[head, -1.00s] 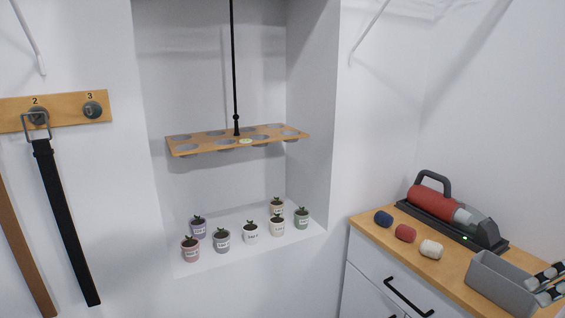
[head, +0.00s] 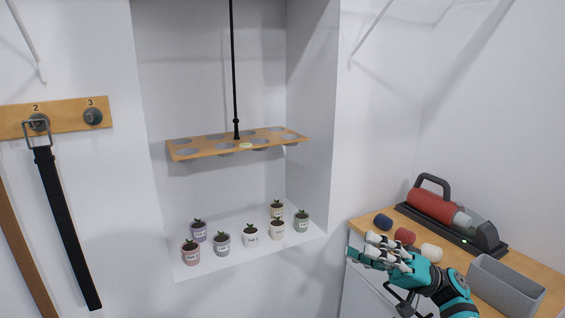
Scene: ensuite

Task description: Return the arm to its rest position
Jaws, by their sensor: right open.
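My right gripper (head: 376,252) is teal with pale and dark finger parts. It is open and shows no object between its fingers. It hangs in front of the left front edge of the wooden-topped cabinet, at the lower right of the head view, with its fingers pointing left. The teal and black arm comes up from the bottom right and covers part of the cabinet front. My left gripper is not in view.
The cabinet top (head: 460,255) holds blue (head: 383,222), red (head: 405,235) and white (head: 431,252) rolls, a red handheld vacuum (head: 432,204) and a grey bin (head: 505,285). Several potted seedlings (head: 250,236) stand in the niche below a hanging wooden rack (head: 215,148). A black belt (head: 67,225) hangs left.

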